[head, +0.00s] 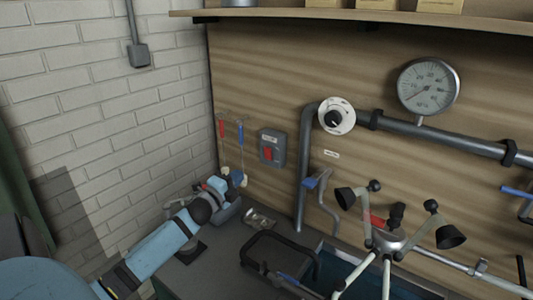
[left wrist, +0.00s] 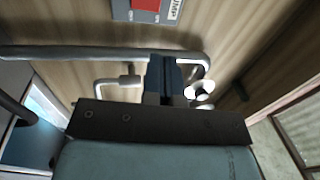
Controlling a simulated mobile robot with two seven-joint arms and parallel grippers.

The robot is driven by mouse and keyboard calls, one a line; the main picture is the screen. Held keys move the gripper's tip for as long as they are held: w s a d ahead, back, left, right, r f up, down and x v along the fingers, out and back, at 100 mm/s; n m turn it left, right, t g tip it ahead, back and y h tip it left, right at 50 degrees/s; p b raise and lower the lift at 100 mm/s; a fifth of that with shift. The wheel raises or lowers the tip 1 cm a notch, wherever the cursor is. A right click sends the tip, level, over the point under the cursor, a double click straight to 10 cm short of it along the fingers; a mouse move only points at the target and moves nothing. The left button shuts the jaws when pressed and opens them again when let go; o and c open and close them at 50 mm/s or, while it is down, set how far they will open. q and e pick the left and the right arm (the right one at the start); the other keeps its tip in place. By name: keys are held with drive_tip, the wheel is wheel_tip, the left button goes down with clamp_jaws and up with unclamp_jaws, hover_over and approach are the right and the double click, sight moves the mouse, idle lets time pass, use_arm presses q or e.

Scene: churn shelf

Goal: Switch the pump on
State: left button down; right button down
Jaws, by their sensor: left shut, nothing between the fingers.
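The pump switch (head: 268,154) is a grey box with a red rocker, mounted on the wooden wall. In the left wrist view the red switch (left wrist: 146,6) shows at the top edge, cut off, beside a label reading PUMP. Whether the rocker is on or off I cannot tell. My left gripper (head: 238,178) is below and to the left of the box in the head view, apart from it. Its dark fingers (left wrist: 164,76) are together and empty in the left wrist view. My right gripper is not in view.
A grey pipe (head: 303,180) rises just right of the switch box, with a white dial (head: 337,116) and pressure gauge (head: 428,86) above. Red and blue tools (head: 231,130) hang left of the box. A milking claw (head: 390,241) stands at lower right.

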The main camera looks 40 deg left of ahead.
sight(268, 149)
use_arm(q)
drive_tip(key=w, duration=0.4)
drive_tip(key=w+a+r+b, duration=0.1)
drive_tip(key=w, duration=0.3)
drive_tip(key=w+r+b, duration=0.1)
drive_tip(key=w, duration=0.4)
drive_tip(key=shift+a, duration=0.25)
drive_tip(key=shift+w, duration=0.4)
